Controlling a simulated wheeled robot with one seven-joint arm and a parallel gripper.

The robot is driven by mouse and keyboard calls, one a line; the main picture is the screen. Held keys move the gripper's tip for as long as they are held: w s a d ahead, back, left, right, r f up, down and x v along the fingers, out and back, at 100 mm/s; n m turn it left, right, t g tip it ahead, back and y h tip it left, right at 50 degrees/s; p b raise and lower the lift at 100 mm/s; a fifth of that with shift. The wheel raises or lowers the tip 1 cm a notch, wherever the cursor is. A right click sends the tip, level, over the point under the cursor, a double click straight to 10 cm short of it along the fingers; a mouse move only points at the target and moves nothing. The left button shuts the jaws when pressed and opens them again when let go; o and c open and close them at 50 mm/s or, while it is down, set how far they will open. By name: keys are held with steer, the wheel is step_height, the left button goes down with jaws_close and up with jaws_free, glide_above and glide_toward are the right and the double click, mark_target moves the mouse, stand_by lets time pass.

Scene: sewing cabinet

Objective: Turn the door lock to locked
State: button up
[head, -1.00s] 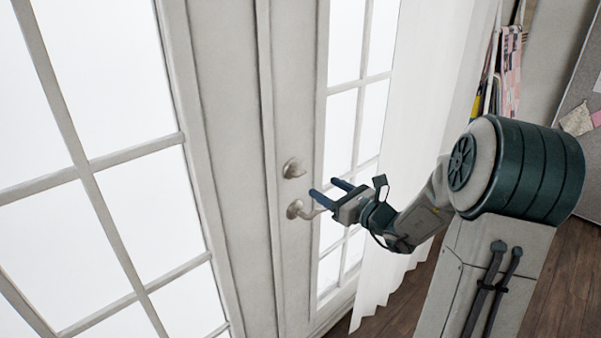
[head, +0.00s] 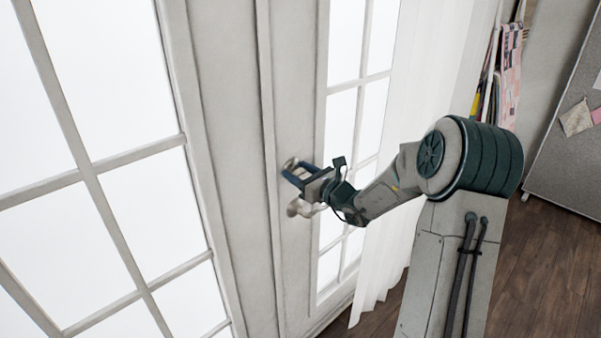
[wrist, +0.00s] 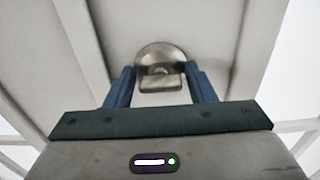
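The door lock is a round metal rose with a small thumb-turn (wrist: 160,82) on the white door (head: 290,90). In the wrist view the thumb-turn lies between the two blue fingers of my gripper (wrist: 161,88), its flat piece crosswise, with a gap showing on each side. My gripper (head: 293,172) is open and its fingertips are at the lock; in the head view they cover most of it. The lever door handle (head: 301,208) is just below the lock, partly behind my gripper. Whether a fingertip touches the door cannot be told.
Glass panes (head: 120,150) fill the door leaf at left, and narrower panes are at right. A white curtain (head: 400,150) hangs right of the door, behind my arm. Wooden floor (head: 545,260) shows at the right.

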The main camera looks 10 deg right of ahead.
steer(key=c, duration=0.6)
steer(key=shift+f+n+b, duration=0.15)
steer(key=shift+n+b, duration=0.15)
steer(key=shift+b, duration=0.4)
steer(key=b, duration=0.1)
steer(key=n+b, duration=0.1)
steer(key=b, duration=0.1)
steer(key=shift+f+n+b, duration=0.25)
steer(key=shift+n+b, duration=0.05)
steer(key=n+b, duration=0.4)
steer(key=b, duration=0.5)
steer(key=shift+a+f+n+b, duration=0.1)
steer(key=shift+n+b, duration=0.25)
steer(key=shift+n, duration=0.05)
steer(key=n+b, duration=0.6)
steer(key=b, duration=0.6)
steer(key=shift+s, duration=0.1)
steer(key=n+b, duration=0.3)
steer(key=b, duration=0.3)
steer(key=shift+n, duration=0.3)
steer(key=shift+r+n+b, duration=0.25)
steer(key=shift+n+b, duration=0.45)
steer(key=shift+b, duration=0.15)
steer(key=shift+r, duration=0.1)
